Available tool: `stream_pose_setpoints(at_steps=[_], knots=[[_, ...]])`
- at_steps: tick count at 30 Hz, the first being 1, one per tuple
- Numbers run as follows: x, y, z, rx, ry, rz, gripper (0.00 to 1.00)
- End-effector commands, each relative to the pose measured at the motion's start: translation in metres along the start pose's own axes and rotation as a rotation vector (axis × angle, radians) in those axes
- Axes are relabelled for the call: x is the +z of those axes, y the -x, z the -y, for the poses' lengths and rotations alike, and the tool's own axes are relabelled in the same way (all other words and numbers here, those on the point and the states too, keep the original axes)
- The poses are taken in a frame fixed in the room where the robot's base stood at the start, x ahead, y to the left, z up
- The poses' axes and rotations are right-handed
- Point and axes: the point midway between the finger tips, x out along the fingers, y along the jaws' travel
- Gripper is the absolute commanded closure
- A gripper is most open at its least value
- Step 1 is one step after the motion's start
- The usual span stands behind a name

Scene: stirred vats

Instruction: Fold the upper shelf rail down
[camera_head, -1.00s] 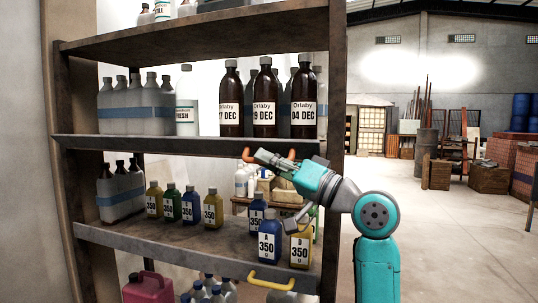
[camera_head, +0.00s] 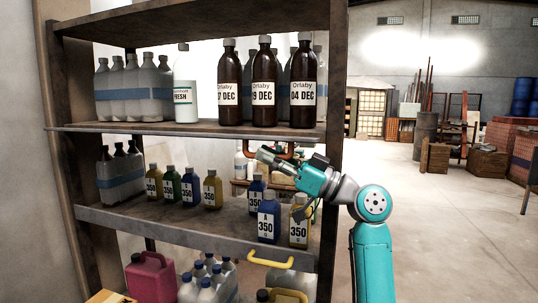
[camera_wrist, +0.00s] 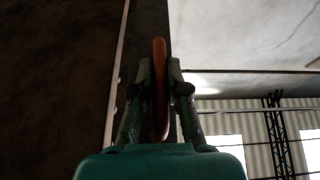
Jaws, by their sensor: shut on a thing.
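The upper shelf rail (camera_head: 180,130) is a dark strip along the front of the upper shelf. It shows as a thin band, seen almost edge-on, and the bottle bases behind it are in view. Its orange handle (camera_head: 291,150) sits just below the band, right of the middle. My gripper (camera_head: 268,154) is shut on this handle. In the wrist view the orange handle (camera_wrist: 159,70) stands between the two fingers of my gripper (camera_wrist: 160,80), with a dark surface to its left. The rail's exact angle is hard to tell.
Brown labelled bottles (camera_head: 264,85) and a white bottle (camera_head: 186,90) stand on the upper shelf. The lower shelf rail (camera_head: 180,228) has a yellow handle (camera_head: 271,258). Blue bottles (camera_head: 268,222) stand close below my gripper. Open floor lies to the right.

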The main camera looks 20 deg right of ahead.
Motion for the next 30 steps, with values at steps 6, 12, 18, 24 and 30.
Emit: stream_pose_setpoints(at_steps=[6, 12, 18, 24, 30], knots=[[0.0006, 0.0003, -0.0009, -0.009, 0.024, 0.000, 1.00], [0.0006, 0.0003, -0.0008, -0.010, 0.026, 0.000, 1.00], [0.0006, 0.0002, -0.0007, -0.010, 0.025, 0.000, 0.71], [0.0007, 0.0003, -0.0007, -0.010, 0.025, 0.000, 0.61], [0.0009, 0.0034, -0.0010, -0.009, 0.024, 0.001, 0.61]])
